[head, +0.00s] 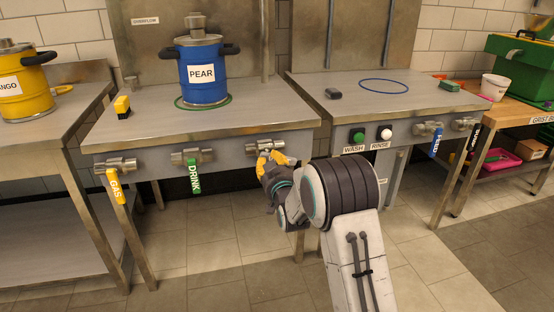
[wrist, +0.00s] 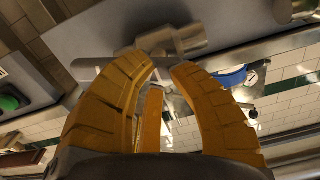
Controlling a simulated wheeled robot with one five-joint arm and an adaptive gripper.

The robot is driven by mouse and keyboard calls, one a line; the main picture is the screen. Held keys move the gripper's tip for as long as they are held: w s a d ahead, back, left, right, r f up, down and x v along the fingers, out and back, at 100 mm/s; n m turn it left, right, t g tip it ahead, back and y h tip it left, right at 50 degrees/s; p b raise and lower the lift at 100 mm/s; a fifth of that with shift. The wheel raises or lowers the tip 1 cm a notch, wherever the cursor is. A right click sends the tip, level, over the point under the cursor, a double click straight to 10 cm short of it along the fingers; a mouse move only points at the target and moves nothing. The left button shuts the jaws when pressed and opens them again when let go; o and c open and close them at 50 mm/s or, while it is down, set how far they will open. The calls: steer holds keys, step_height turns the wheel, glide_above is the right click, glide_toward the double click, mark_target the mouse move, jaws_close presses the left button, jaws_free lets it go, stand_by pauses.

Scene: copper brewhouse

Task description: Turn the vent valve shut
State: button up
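Three valves with metal bodies line the front of the middle bench. The left one has a yellow lever marked GAS (head: 116,187) and the middle one a green lever marked DRINK (head: 194,177); both hang down. The third valve (head: 279,145) is right of them, and I can read no label on it; its lever is hidden or not distinguishable. My gripper (head: 267,156) is at this third valve. In the wrist view its metal body (wrist: 168,40) lies just past my yellow fingertips (wrist: 166,70). The fingers are apart, with no lever visible between them.
A blue PEAR pot (head: 201,75) stands on the bench above. To the right, the other bench has a green WASH button (head: 358,136), a white RINSE button (head: 385,133) and a blue lever (head: 436,141). The floor in front is clear.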

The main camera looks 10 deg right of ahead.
steer(key=o, duration=0.4)
steer(key=shift+o, duration=0.2)
steer(key=shift+s, duration=3)
